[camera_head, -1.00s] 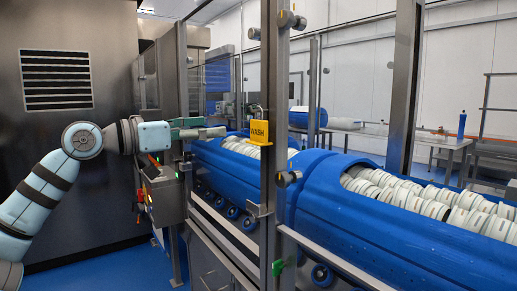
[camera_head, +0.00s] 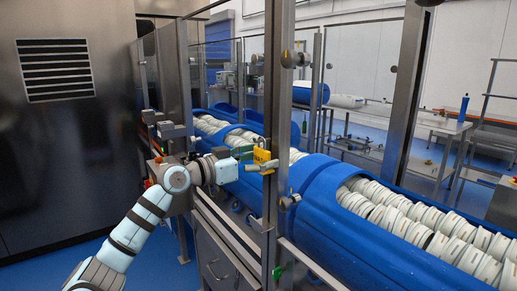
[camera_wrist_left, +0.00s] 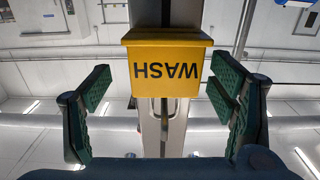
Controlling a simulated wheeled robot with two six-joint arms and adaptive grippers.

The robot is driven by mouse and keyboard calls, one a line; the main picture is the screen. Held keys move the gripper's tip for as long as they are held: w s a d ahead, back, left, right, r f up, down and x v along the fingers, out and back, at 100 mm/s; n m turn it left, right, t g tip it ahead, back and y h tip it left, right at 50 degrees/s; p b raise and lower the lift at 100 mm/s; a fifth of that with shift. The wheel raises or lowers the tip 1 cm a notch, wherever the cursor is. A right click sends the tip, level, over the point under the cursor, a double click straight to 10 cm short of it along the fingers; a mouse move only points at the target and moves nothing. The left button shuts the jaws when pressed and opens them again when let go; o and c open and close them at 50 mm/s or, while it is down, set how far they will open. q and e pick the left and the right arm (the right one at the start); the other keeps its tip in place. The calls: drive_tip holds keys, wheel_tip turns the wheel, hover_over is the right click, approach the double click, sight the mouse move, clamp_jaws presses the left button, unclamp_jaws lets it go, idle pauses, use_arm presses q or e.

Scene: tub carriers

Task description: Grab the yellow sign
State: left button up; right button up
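The yellow sign (camera_head: 262,155) marked WASH hangs on a steel post of the guard frame. In the left wrist view the sign (camera_wrist_left: 166,70) appears upside down, in the middle between the fingertips. My left gripper (camera_wrist_left: 164,88) is open, with a green-padded finger on each side of the sign and a clear gap to both. In the head view my left gripper (camera_head: 254,160) is at the sign, and a finger hides part of the sign's lower half. My right gripper is in neither view.
The steel post (camera_head: 277,80) runs directly behind the sign. Beyond it, a blue conveyor (camera_head: 325,185) carries rows of white round tubs (camera_head: 430,228). A large dark steel cabinet (camera_head: 60,160) stands at the left. Blue floor shows below my arm.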

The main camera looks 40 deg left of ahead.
use_arm(q)
drive_tip(key=shift+w+a+r, duration=0.1)
drive_tip(key=shift+w+r, duration=0.3)
drive_tip(key=shift+w, duration=0.45)
drive_tip(key=shift+s+r, duration=0.15)
drive_tip(key=shift+s, duration=0.25)
drive_tip(key=c, duration=1.1)
drive_tip(key=shift+c, duration=0.7)
drive_tip(key=shift+w, duration=0.15)
